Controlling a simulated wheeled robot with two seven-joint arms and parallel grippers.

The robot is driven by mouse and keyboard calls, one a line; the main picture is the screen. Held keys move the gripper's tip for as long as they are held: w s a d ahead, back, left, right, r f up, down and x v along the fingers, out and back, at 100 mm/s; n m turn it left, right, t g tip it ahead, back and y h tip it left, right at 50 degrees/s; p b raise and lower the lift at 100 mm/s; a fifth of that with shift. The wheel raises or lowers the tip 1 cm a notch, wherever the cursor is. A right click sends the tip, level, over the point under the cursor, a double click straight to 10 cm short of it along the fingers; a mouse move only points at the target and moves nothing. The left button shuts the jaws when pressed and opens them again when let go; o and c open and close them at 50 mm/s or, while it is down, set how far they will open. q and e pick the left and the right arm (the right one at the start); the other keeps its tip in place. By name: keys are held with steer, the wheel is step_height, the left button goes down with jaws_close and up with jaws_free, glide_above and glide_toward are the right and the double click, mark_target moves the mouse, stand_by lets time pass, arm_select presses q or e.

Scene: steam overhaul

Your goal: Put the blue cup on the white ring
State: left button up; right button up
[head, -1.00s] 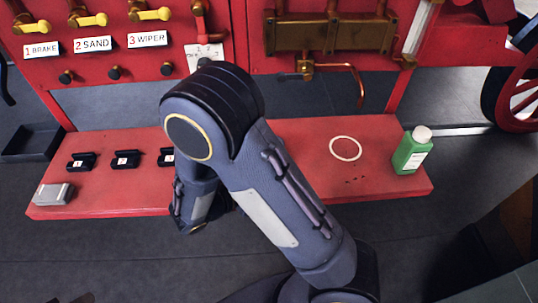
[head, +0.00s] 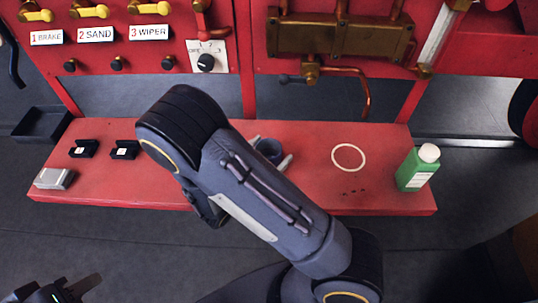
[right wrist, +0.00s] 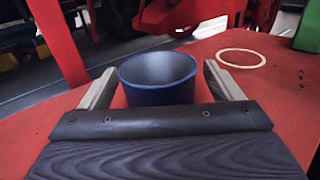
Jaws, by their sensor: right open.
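The blue cup (head: 266,147) stands upright on the red bench, partly hidden behind my right arm in the head view. In the right wrist view the cup (right wrist: 157,92) is between the two fingers of my right gripper (right wrist: 159,70). That gripper is open, with a gap visible on each side of the cup. The white ring (head: 348,157) lies flat and empty on the bench, right of the cup; it also shows in the right wrist view (right wrist: 241,66). My left gripper (head: 62,290) is at the bottom left corner, partly cut off, away from the bench.
A green bottle with a white cap (head: 418,168) stands right of the ring. Small black holders (head: 83,149) and a grey box (head: 54,179) are at the bench's left. A red panel with a copper pipe (head: 350,82) is behind. The bench between cup and ring looks clear.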

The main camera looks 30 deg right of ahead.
steer(key=shift+x, duration=1)
steer(key=shift+a, duration=0.1)
steer(key=shift+c, duration=0.3)
steer(key=c, duration=1.1)
steer(key=shift+c, duration=0.2)
steer(key=shift+r, duration=0.1)
